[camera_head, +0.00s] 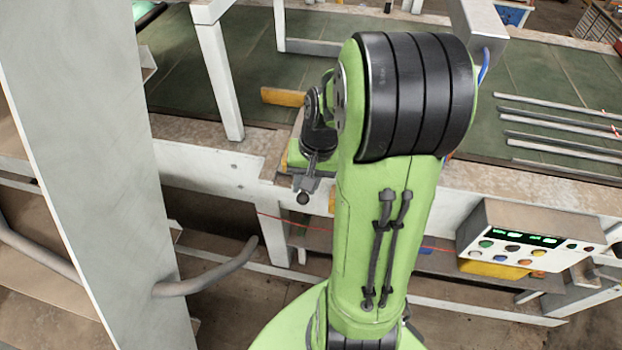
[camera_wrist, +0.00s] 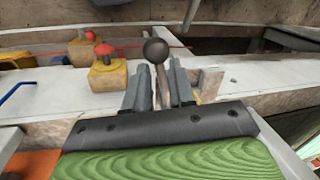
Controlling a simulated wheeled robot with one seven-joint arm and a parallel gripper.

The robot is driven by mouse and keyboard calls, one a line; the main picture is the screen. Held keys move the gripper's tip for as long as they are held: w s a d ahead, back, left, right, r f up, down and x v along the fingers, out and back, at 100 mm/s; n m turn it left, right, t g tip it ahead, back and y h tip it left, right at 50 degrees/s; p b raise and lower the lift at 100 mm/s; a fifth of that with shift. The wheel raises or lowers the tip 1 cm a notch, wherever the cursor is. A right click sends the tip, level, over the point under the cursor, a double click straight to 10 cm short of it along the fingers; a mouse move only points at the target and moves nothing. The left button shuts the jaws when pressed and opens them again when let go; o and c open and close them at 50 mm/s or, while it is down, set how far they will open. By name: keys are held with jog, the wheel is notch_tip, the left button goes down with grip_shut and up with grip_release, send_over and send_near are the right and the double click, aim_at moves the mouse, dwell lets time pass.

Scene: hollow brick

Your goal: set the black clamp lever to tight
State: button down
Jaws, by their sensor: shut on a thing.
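The black clamp lever (camera_wrist: 156,50) shows in the wrist view as a dark ball knob on a thin grey shaft. It stands close to upright in that picture, its shaft between the two grey fingers of my gripper (camera_wrist: 161,78). The fingers are shut on the shaft, with the knob standing out past the fingertips. In the head view my gripper (camera_head: 308,182) is small, at the front edge of the bench, partly hidden by my arm. The dark ball knob (camera_head: 302,198) shows just below it. The lever's base and any tight mark are hidden.
Two red knobs on yellow blocks, the nearer one (camera_wrist: 105,58), stand left of the lever. In the head view a control box (camera_head: 530,238) with coloured buttons hangs at the bench's right front. Metal bars (camera_head: 560,130) lie on the green bench top. A white post (camera_head: 217,70) rises behind.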

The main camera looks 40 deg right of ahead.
jog(key=shift+w+a+m, duration=0.25)
jog(key=shift+a+m, duration=0.2)
jog(key=shift+m, duration=0.35)
jog(key=shift+f, duration=0.15)
jog(key=c, duration=1.2)
grip_release()
jog(key=shift+o, duration=0.2)
jog(key=shift+a, duration=0.2)
jog(key=shift+d+r, duration=0.2)
jog(key=shift+r, duration=0.1)
notch_tip(320, 180, up, 15)
jog(key=s+d+p, duration=0.1)
jog(key=s+p, duration=0.1)
jog(key=p, duration=0.1)
jog(key=shift+s+d, duration=0.2)
jog(key=shift+d, duration=0.15)
